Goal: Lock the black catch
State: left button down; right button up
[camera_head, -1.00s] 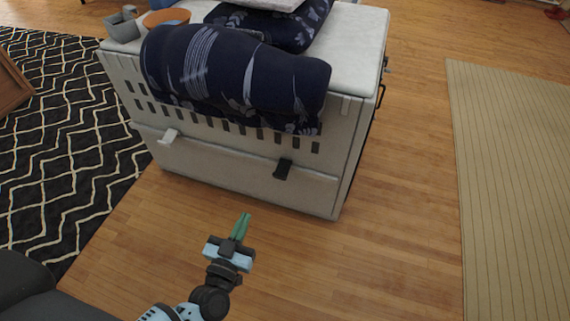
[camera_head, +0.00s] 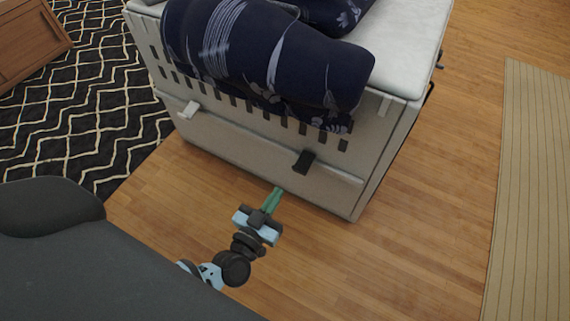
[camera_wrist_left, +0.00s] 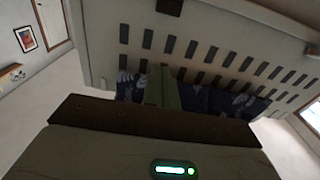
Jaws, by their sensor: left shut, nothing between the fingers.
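The black catch (camera_head: 304,161) is a small dark block on the front of the white crate (camera_head: 235,140), across the ledge below the slots, toward the right. It looks slightly tilted; I cannot tell whether it is locked. In the left wrist view a dark block at the top edge (camera_wrist_left: 169,6) appears to be this catch, partly cut off. My left gripper (camera_head: 277,191) has green fingers, shut and empty. It is below and slightly left of the catch in the head view, apart from it, pointing toward the crate front. My right gripper is not in view.
A white catch (camera_head: 189,109) sits on the same ledge to the left. A dark blue patterned cloth (camera_head: 265,55) hangs over the crate's top front edge. A black zigzag rug (camera_head: 85,110) lies left, a beige rug (camera_head: 540,190) right. Wooden floor (camera_head: 400,260) in front is clear.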

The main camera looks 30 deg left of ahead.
aim_at(304, 161)
pick_arm(q)
jog(key=w+f+b, duration=0.3)
jog(key=w+b, duration=0.2)
jog(key=w, duration=0.5)
jog(key=shift+w+d+f+b, duration=0.15)
jog(key=shift+w+f+b, duration=0.1)
jog(key=shift+f+b, duration=0.1)
jog(key=shift+s, duration=0.1)
